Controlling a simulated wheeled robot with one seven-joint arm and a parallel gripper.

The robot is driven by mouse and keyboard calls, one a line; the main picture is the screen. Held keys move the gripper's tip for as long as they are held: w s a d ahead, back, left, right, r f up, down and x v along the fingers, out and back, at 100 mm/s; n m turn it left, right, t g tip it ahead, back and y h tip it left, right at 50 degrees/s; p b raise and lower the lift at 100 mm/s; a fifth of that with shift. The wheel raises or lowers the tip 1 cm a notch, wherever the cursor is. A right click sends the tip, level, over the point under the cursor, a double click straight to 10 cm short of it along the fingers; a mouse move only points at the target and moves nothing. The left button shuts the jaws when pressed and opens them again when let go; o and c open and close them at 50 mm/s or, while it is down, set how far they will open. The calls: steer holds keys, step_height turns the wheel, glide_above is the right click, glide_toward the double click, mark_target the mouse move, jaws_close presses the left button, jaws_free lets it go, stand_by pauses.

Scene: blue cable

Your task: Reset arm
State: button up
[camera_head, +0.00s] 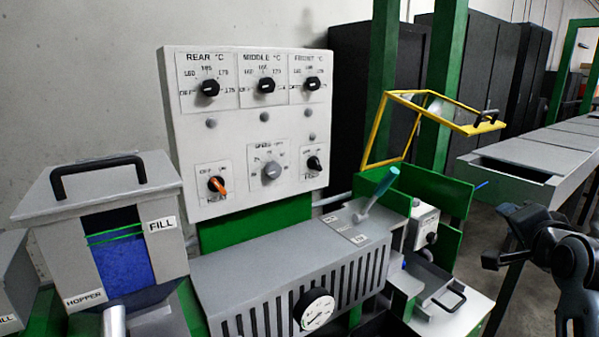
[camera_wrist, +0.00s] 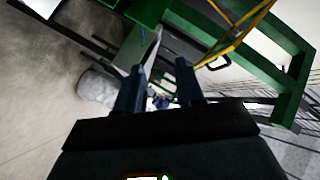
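My gripper (camera_wrist: 159,78) shows in the wrist view with its two dark fingers apart. I see nothing held between them; the background shows through the gap. In the head view my black arm is at the lower right edge, beside the machine and in front of the grey bench (camera_head: 540,160). It is apart from the control panel (camera_head: 245,120), and the grey bench lies behind it. The exact finger opening is hard to make out in the head view.
The hopper (camera_head: 120,225) stands at the left. A yellow-framed guard (camera_head: 378,135), also in the wrist view (camera_wrist: 240,38), and green posts stand near my arm. A teal-handled lever (camera_head: 385,182) and a small tray (camera_head: 445,300) are on the machine. Dark cabinets stand behind.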

steer(key=s+a+f+n+y, duration=0.1)
steer(key=s+a+f+n, duration=0.4)
steer(key=s+f, duration=0.55)
steer(key=s+a+f+n+y, duration=0.1)
steer(key=s+a+f+n, duration=0.2)
steer(key=s+a+f, duration=0.8)
steer(key=s+a+r+n+y, duration=0.1)
steer(key=s+r+n, duration=0.1)
steer(key=s, duration=0.7)
steer(key=s+a+r+n+y, duration=0.1)
steer(key=s+a+r+n, duration=0.1)
steer(key=s, duration=0.7)
steer(key=s+a+r+n+y, duration=0.1)
steer(key=s+r, duration=0.3)
steer(key=s, duration=0.5)
steer(key=shift+a+r+n, duration=0.3)
steer(key=shift+a+n, duration=0.35)
steer(key=shift+n, duration=0.05)
steer(key=shift+a, duration=0.1)
